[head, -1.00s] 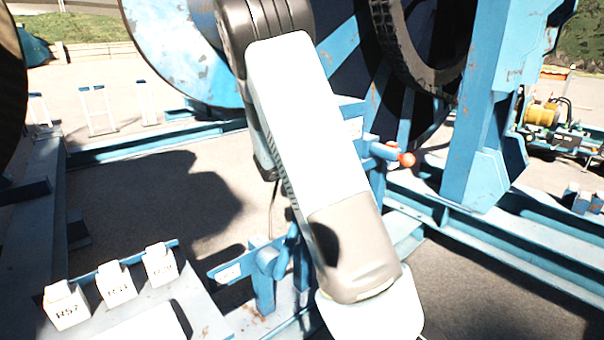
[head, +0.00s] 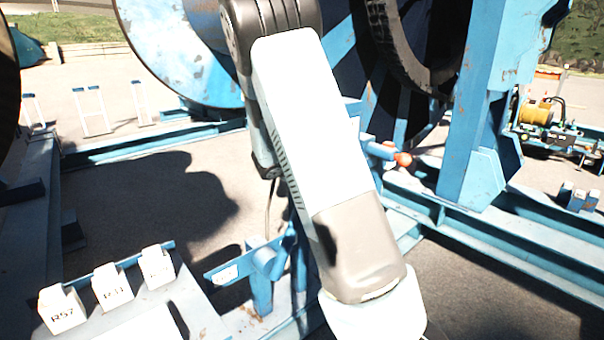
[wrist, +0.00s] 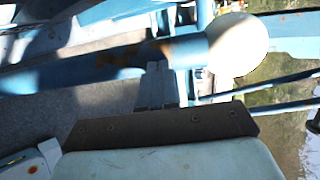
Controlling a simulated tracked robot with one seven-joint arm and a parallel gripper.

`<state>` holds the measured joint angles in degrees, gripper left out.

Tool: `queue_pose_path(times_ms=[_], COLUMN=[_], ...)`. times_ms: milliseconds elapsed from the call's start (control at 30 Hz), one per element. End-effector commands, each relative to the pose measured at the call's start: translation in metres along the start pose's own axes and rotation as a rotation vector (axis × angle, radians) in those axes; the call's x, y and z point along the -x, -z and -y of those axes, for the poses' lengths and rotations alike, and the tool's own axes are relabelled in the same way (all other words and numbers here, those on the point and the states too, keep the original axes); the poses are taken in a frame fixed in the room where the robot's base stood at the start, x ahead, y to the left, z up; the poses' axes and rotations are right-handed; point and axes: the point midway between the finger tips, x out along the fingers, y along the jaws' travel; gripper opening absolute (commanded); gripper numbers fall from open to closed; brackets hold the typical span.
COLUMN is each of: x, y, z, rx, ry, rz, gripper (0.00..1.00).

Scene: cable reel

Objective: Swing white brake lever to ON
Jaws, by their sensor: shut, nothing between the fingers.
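In the wrist view, a white ball knob (wrist: 238,45) sits at the end of a blue, rust-marked lever bar (wrist: 120,60) that crosses the picture. My gripper (wrist: 158,75) is shut and empty. Its dark fingers meet the lower side of the bar in the picture, left of the knob; I cannot tell whether they touch it. In the head view my arm covers the white knob, and my fingers are hidden. No ON mark for this lever is readable.
In the head view, an orange knob (head: 403,160) sticks out right of my arm, near the reel stand (head: 470,150). White labelled blocks (head: 62,309) stand at lower left. A blue bracket (head: 262,265) with a white tag is just left of my arm.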

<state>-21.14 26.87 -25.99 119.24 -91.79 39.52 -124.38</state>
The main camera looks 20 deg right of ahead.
Motion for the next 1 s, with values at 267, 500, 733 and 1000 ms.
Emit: queue_pose_path(times_ms=[267,500,733,1000], x=[0.056,0.103,0.131,0.139], y=[-0.001,-0.002,-0.003,-0.002], z=[-0.001,-0.004,-0.006,-0.006], rx=[-0.003,-0.003,-0.003,-0.002], ry=[0.003,0.002,0.002,0.003], rz=[0.011,0.014,0.013,0.012], gripper=[0.00,0.00,0.00,0.00])
